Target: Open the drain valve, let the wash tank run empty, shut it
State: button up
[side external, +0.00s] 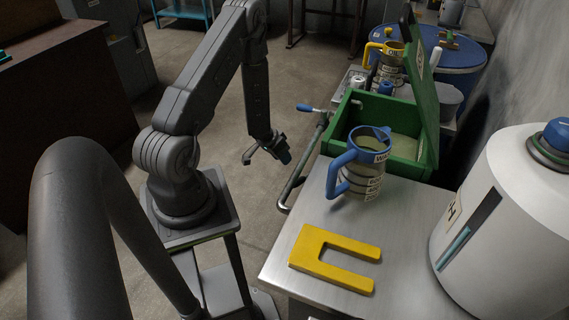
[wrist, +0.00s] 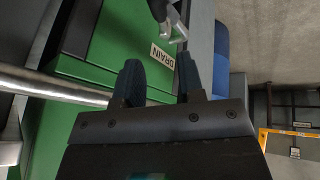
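The green tank (side external: 345,130) stands behind the metal bench with its lid (side external: 426,95) raised. A dull greenish surface shows inside it; whether this is liquid or the floor of the tank I cannot tell. A lever with a blue grip (side external: 304,107) sticks out at its left on a metal pipe (side external: 300,170).
A blue-handled jug (side external: 362,165) and a yellow U-shaped piece (side external: 318,262) are on the bench. A white vessel (side external: 510,220) with a level gauge stands at the right. A yellow-handled jug (side external: 388,62) is behind the tank. Open floor lies left of the pipe.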

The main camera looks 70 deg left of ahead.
aim_at(304, 179)
jog(key=shift+t+h, duration=0.4)
jog(key=shift+h, duration=0.2)
jog(key=a, duration=0.3)
jog(key=a+f, duration=0.1)
jog(key=a, duration=0.1)
jog(key=shift+w, duration=0.35)
jog(key=c, duration=0.5)
jog(key=s+a, duration=0.1)
jog(key=s+a+f+m+h, duration=0.1)
jog(key=shift+a, duration=0.3)
grip_shut()
jog(key=w+d+f, duration=0.5)
jog(key=d+f, duration=0.1)
jog(key=f, duration=0.3)
jog(key=shift+d+f+h, duration=0.2)
jog(key=shift+h, duration=0.2)
jog(key=shift+w+d, duration=0.15)
jog(key=shift+d, duration=1.05)
